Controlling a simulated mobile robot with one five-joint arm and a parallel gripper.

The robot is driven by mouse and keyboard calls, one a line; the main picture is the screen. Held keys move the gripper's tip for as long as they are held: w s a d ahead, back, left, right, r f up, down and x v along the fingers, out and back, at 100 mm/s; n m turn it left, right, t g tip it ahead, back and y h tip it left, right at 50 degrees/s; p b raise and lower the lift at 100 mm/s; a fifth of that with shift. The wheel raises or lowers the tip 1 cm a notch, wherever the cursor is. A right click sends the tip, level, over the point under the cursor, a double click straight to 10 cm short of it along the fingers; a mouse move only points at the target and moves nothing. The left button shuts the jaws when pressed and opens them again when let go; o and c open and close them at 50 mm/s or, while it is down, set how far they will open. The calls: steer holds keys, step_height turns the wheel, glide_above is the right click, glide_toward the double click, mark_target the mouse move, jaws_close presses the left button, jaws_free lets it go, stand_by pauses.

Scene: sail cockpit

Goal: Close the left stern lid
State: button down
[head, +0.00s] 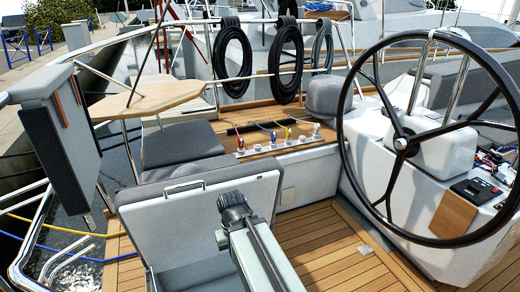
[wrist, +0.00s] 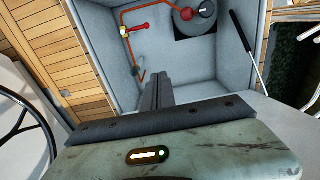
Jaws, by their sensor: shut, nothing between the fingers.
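In the wrist view my gripper (wrist: 157,88) points over the open locker (wrist: 180,75). The lid is not clear there.
The steering wheel (head: 400,143) stands at right. The teak floor (head: 340,245) between is clear.

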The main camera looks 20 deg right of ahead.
steer(key=w+r+t+p, duration=0.1)
steer(key=w+r+p, duration=0.1)
steer(key=r+p, duration=0.95)
steer(key=w+r+p, duration=0.3)
steer(key=r+p, duration=0.8)
steer(key=r, duration=0.1)
steer(key=w+d+r+p, duration=0.2)
steer(key=w+d+r+t+p, duration=0.1)
steer(key=w+d+r, duration=0.1)
steer(key=w, duration=0.1)
steer(key=w+d+r+t+p, duration=0.1)
steer(key=w+d+r+p, duration=0.1)
steer(key=w+d, duration=0.1)
steer(key=shift+w+r+y+p, duration=0.1)
steer(key=shift+w+y+p, duration=0.05)
steer(key=shift+y+p, duration=0.15)
steer(key=w+d+r+t, duration=0.3)
steer(key=w+d, duration=0.7)
steer(key=d, duration=0.3)
steer(key=d+b+x, duration=0.1)
steer(key=b+x, duration=0.8)
steer(key=x, duration=0.1)
steer(key=s, duration=0.3)
steer(key=shift+s+a+f, duration=0.2)
steer(key=shift+s+f, duration=0.05)
steer(key=shift+s, duration=0.15)
steer(key=shift+w+f, duration=0.1)
steer(key=shift+w, duration=0.05)
